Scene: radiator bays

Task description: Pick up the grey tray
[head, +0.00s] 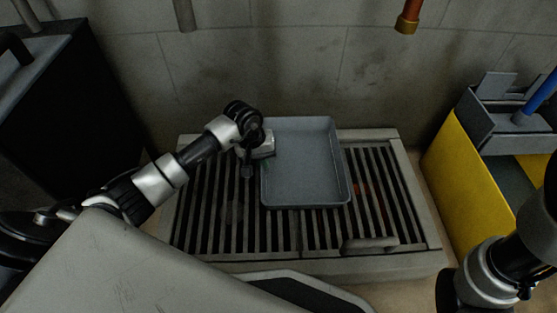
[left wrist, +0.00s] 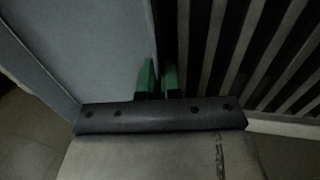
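The grey tray (head: 304,168) is a shallow rectangular pan over the slatted radiator grate in the middle of the head view. Its wall and floor also show at the left of the left wrist view (left wrist: 95,45). My left gripper (head: 264,147) is at the tray's left side. In the left wrist view its green fingertips (left wrist: 159,80) are close together, one on the inner and one on the outer side of the tray wall, shut on it. I cannot tell whether the tray touches the grate. My right gripper is out of view.
The slatted grate (head: 212,215) has bare slats left and right of the tray and a handle-like bar (head: 370,243) at the front right. A dark cabinet (head: 75,110) stands left. A yellow-sided cart (head: 465,165) stands right. A copper pipe end (head: 407,22) hangs above.

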